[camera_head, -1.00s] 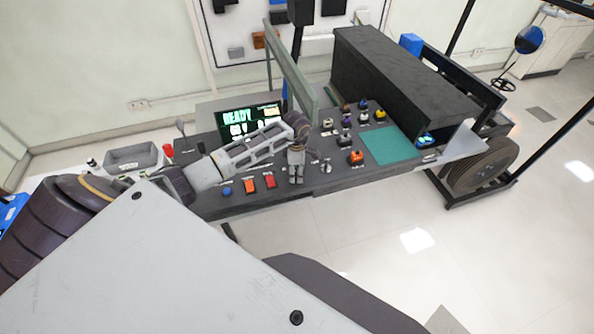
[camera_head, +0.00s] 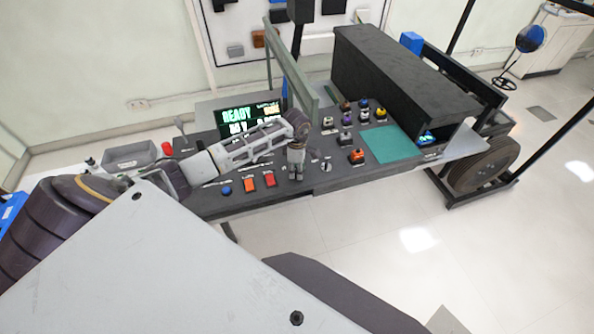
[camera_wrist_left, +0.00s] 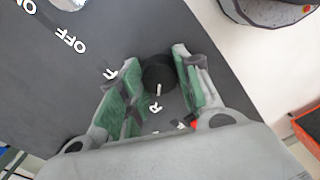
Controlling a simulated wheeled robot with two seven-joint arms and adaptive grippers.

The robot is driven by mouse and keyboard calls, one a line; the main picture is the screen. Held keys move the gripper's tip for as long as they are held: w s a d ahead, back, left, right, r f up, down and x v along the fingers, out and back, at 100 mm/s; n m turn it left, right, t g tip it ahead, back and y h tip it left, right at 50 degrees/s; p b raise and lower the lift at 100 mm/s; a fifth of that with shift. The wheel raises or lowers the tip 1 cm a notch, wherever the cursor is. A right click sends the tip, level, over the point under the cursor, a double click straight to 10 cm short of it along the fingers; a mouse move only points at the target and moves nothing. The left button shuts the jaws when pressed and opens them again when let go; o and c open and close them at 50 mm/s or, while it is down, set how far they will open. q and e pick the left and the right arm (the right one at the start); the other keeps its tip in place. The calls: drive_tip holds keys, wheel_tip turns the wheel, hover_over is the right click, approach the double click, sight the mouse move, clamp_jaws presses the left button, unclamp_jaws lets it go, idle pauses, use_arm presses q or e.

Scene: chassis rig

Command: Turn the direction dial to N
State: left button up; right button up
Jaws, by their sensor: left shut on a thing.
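The direction dial (camera_wrist_left: 157,72) is a round black knob on the dark panel in the left wrist view. A short white mark shows on its near side, toward the printed letter R. A letter F shows to its left, and another character below right is partly hidden. My left gripper (camera_wrist_left: 156,66) has its green-padded fingers on both sides of the knob and is shut on it. In the head view my left gripper (camera_head: 296,176) points down at the panel and hides the dial. My right gripper is not in view.
A switch (camera_head: 327,167) with ON and OFF labels sits right of the gripper. A red button (camera_head: 270,180), an orange button (camera_head: 249,184) and a blue knob (camera_head: 227,190) lie to its left. The screen (camera_head: 250,118) reads READY. A green mat (camera_head: 390,144) lies farther right.

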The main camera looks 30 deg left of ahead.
use_arm(q)
drive_tip(key=shift+a+f+m+b, duration=0.1)
drive_tip(key=shift+f+m+b, duration=0.05)
drive_tip(key=shift+m+b, duration=2.4)
drive_tip(key=shift+b, duration=0.35)
drive_tip(key=shift+m+b, duration=0.9)
drive_tip(key=shift+m, duration=0.55)
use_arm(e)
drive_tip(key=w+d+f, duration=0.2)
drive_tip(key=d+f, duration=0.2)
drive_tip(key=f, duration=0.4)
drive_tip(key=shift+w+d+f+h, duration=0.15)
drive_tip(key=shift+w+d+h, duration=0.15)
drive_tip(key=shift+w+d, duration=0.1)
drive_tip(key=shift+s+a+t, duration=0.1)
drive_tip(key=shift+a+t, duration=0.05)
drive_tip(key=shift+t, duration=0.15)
use_arm(q)
drive_tip(key=o, duration=1)
drive_tip(key=shift+o, duration=0.2)
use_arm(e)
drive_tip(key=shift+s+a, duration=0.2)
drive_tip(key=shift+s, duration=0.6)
